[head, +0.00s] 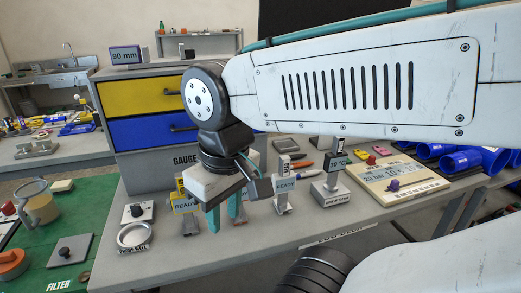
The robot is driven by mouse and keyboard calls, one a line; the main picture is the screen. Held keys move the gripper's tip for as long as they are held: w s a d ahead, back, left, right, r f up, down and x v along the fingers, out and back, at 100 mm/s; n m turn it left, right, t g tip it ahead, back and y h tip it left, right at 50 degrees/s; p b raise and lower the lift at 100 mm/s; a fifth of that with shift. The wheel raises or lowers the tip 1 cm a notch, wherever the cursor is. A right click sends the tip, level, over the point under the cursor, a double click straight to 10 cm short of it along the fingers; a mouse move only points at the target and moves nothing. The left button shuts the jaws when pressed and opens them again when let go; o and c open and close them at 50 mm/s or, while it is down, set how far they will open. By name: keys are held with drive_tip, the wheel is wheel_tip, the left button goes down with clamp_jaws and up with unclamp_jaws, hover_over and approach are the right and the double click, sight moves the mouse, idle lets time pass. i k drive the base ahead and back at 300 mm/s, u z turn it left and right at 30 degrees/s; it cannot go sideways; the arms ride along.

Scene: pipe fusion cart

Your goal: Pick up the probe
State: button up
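My gripper (225,218) hangs over the cart top with its two teal fingers pointing down and apart; I see nothing held between them. I cannot tell for sure which object is the probe. A round metal dish labelled as the probe well (135,236) sits left of my gripper. A yellow device marked READY (184,202) stands just left of the fingers. A grey device marked READY (284,190) stands to their right. A stand with a dark display (332,185) is further right. My gripper hides part of the surface behind it.
A drawer cabinet with a yellow drawer (142,94) and a blue drawer (150,131) stands behind. A beige panel (390,180) and blue pipes (470,158) lie at right. A green bench (75,215) with a mug (38,203) is at left.

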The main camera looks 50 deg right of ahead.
sight(334, 161)
drive_tip(key=z, duration=1.65)
